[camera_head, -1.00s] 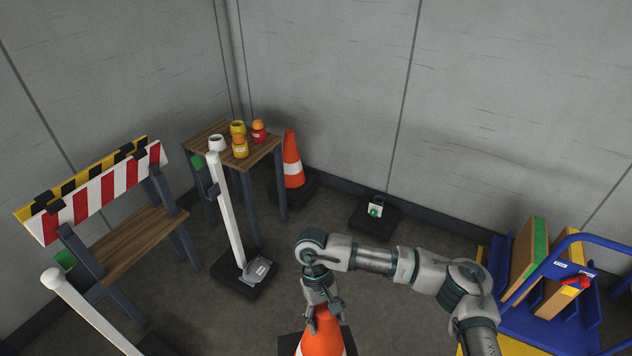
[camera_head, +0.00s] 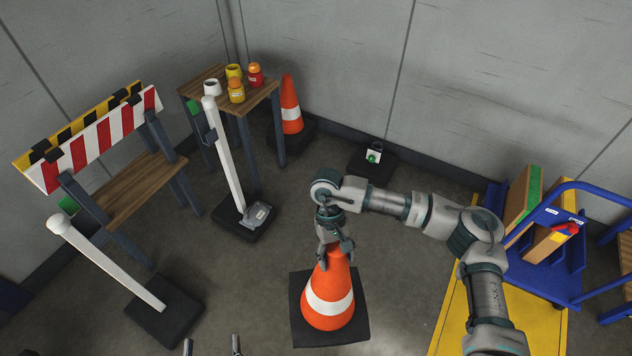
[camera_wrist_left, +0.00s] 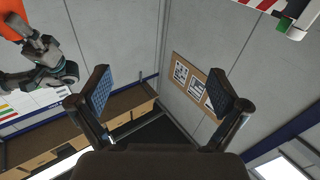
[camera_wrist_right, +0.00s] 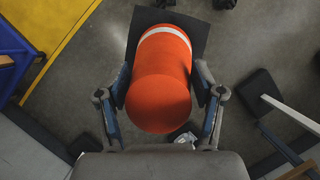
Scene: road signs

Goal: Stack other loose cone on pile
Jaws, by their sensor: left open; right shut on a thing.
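An orange cone (camera_head: 328,300) with a white band and black square base stands upright at front centre. My right gripper (camera_head: 336,248) is shut around its top from above; in the right wrist view the cone (camera_wrist_right: 160,90) sits between both fingers (camera_wrist_right: 162,112). I cannot tell whether its base touches the floor. Another orange and white cone (camera_head: 290,105) stands at the back by the wall; I cannot tell whether it is a pile. My left gripper (camera_head: 212,346) shows only its fingertips at the bottom edge. The left wrist view shows it open and empty (camera_wrist_left: 163,92).
A wooden table (camera_head: 205,90) with jars stands left of the back cone. A white post (camera_head: 225,155), a striped barrier (camera_head: 100,145) and a tilted white post (camera_head: 105,260) stand left. A blue cart (camera_head: 550,280) and yellow mat (camera_head: 455,320) are right. Floor between the cones is mostly clear.

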